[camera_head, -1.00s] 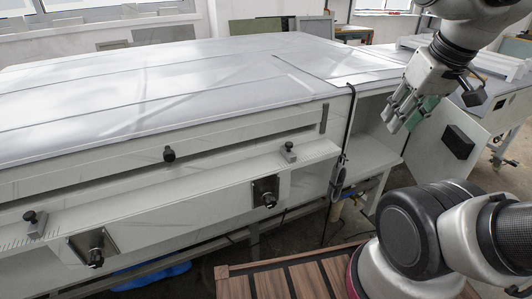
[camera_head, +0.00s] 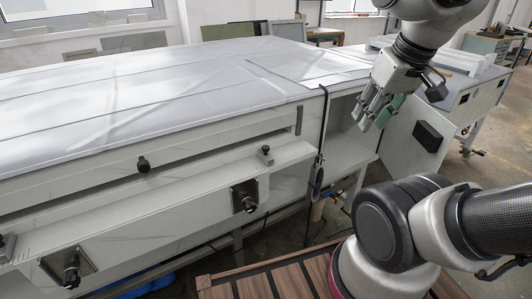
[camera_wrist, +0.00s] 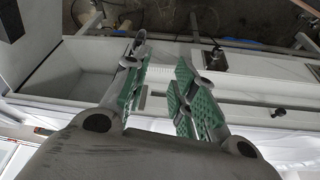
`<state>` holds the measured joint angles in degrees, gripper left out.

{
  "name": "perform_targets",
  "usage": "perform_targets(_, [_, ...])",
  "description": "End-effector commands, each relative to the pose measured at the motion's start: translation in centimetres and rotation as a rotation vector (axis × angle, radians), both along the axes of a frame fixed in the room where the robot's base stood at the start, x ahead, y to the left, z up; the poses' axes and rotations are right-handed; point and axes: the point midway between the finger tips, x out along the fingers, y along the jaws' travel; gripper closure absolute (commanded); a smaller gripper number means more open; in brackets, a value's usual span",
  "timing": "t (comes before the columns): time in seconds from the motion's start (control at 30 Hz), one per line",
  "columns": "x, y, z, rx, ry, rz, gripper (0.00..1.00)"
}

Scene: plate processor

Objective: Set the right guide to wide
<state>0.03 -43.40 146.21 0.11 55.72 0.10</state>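The right guide (camera_head: 264,155) is a small grey metal block with a dark knob. It stands on the scaled ledge along the machine's front, near the ledge's right end. My gripper (camera_head: 372,113) is raised to the right of it, beyond the black cable, well apart from the guide. In the wrist view my gripper (camera_wrist: 161,72) shows two green padded fingers spread apart with nothing held between them. I cannot clearly make out the guide in the wrist view, where the right finger covers part of the ledge.
Two dark plates with knobs, one right (camera_head: 244,197) and one left (camera_head: 69,262), jut from the front panel. Another guide (camera_head: 7,246) sits at the left edge. A black knob (camera_head: 144,165) is on the upper panel. A black cable (camera_head: 322,140) hangs at the machine's corner.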

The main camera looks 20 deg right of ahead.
Motion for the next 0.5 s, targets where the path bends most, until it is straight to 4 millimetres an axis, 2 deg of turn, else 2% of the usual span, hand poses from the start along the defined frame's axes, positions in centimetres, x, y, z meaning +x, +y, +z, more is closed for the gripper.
perform_targets(0.3, [0.0, 0.0, 0.0, 0.000, 0.000, 0.000, 0.73])
perform_targets(0.4, [0.1, 0.1, -0.2, 0.000, 0.010, 0.004, 0.56])
perform_targets(0.5, [0.5, 0.3, -1.3, 0.000, 0.065, 0.013, 0.56])
